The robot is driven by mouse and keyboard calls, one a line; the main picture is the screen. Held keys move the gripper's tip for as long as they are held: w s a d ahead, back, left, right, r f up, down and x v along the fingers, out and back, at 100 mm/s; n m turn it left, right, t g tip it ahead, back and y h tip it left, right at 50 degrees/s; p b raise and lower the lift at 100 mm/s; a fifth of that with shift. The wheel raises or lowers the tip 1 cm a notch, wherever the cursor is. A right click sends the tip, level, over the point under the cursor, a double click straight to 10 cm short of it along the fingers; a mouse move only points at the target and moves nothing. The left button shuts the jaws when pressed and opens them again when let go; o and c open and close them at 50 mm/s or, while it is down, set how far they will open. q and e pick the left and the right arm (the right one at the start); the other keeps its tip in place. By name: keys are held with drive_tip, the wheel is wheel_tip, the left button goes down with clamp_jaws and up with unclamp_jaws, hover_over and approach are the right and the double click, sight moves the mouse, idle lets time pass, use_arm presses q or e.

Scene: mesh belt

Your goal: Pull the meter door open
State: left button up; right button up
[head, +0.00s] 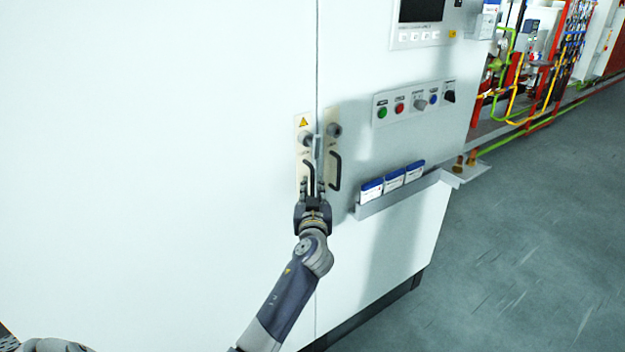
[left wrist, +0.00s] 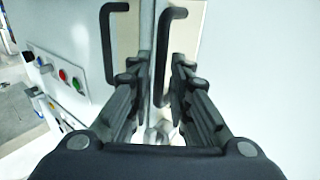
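The white cabinet front has a left panel (head: 170,150) and a right panel (head: 395,240), parted by a vertical seam, with no visible gap. The right panel carries a display and controls. A black bar handle (head: 336,171) is on the right panel beside the seam; another black handle (head: 309,178) is on the left panel. My left gripper (head: 313,187) is at the left-panel handle. In the left wrist view its fingers (left wrist: 160,82) are apart, with the lower part of that handle (left wrist: 168,55) between them; contact cannot be told. The other handle (left wrist: 109,45) is outside the fingers. My right gripper is out of view.
A row of buttons and knobs (head: 415,101) and a display (head: 421,11) are on the right panel. A ledge (head: 400,196) with blue-and-white boxes juts out below them. Grey floor (head: 520,250) is open at right. Pipes (head: 520,80) stand behind.

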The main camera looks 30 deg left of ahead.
sight(312, 184)
use_arm(q)
drive_tip(key=shift+x, duration=1.6)
drive_tip(key=shift+s, duration=0.1)
drive_tip(key=shift+c, duration=0.5)
clamp_jaws()
drive_tip(key=shift+d, duration=0.1)
